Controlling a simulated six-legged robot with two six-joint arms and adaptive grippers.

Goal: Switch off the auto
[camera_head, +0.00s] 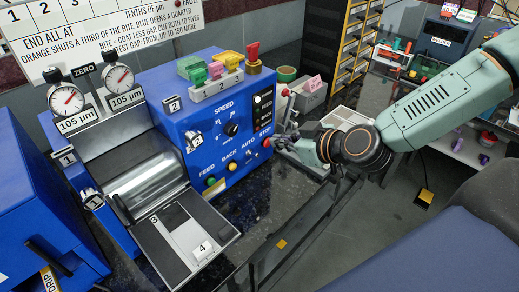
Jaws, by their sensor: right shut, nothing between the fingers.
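The blue machine (170,78) stands on the dark bench, its control panel facing front right. The AUTO label (250,139) is on the panel between BACK and STOP. A small light-coloured button shows under it, but I cannot tell its state. The red STOP button (266,142) is at the panel's right end. A green button and a yellow button are to the left, and the black SPEED knob (231,129) is above. My right gripper (284,145) is shut and empty, just right of the STOP button in the picture. I cannot tell if it touches the panel. My left gripper is out of view.
Two dial gauges (118,77) stand at the machine's left, above a metal roller (146,183). A tray (190,238) projects from its front. Another blue unit (35,205) stands at far left. A dark blue padded surface (430,245) is at lower right. The bench front is clear.

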